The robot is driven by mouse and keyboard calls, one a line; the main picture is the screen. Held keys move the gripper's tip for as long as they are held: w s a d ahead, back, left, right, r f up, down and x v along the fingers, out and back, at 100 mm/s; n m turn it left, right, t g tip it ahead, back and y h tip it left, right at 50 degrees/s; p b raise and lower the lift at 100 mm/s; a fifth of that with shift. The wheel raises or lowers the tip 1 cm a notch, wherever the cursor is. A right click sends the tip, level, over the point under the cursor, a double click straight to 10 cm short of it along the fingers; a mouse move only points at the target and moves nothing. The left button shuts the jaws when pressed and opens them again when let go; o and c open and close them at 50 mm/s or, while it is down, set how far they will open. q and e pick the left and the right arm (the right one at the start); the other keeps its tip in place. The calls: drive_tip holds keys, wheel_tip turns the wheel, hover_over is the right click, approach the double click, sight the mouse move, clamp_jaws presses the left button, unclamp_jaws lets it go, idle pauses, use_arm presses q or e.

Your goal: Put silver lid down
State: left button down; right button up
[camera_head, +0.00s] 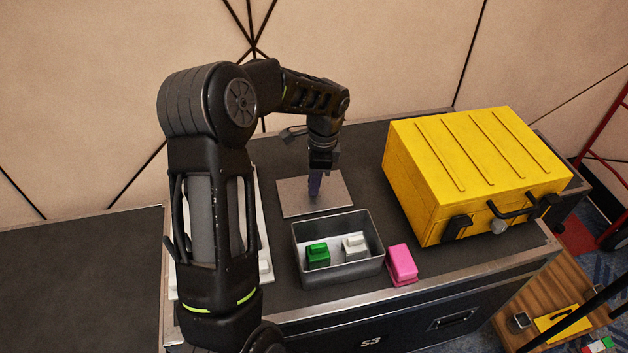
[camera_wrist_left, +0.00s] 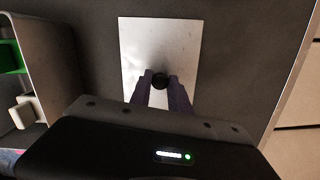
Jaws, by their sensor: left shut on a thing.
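The silver lid (camera_head: 292,201) is a flat rectangular plate on the dark case top, just behind the grey box. In the left wrist view the lid (camera_wrist_left: 160,45) has a round black knob (camera_wrist_left: 160,81) at its middle. My left gripper (camera_head: 315,192) points down over the lid, and in the wrist view its purple fingers (camera_wrist_left: 162,88) are shut on the knob. The lid looks flat on the case top or very close to it; I cannot tell if it touches. My right gripper is not in view.
The open grey box (camera_head: 334,280) holds a green block (camera_head: 318,253) and a white block (camera_head: 355,246). A pink block (camera_head: 402,263) stands right of it. A yellow case (camera_head: 470,165) fills the right side. A white panel (camera_head: 263,225) lies left, partly behind my arm.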

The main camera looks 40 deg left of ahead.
sight(320, 193)
use_arm(q)
drive_tip(key=c, duration=1.7)
unclamp_jaws()
drive_tip(key=shift+f, duration=0.15)
drive_tip(key=o, duration=0.5)
drive_tip(key=shift+c, duration=0.2)
wheel_tip(320, 193, up, 12)
drive_tip(key=d, duration=0.1)
drive_tip(key=shift+w+r, duration=0.2)
drive_tip(key=shift+w, duration=0.25)
drive_tip(key=shift+d+f, duration=0.1)
drive_tip(key=shift+d, duration=0.05)
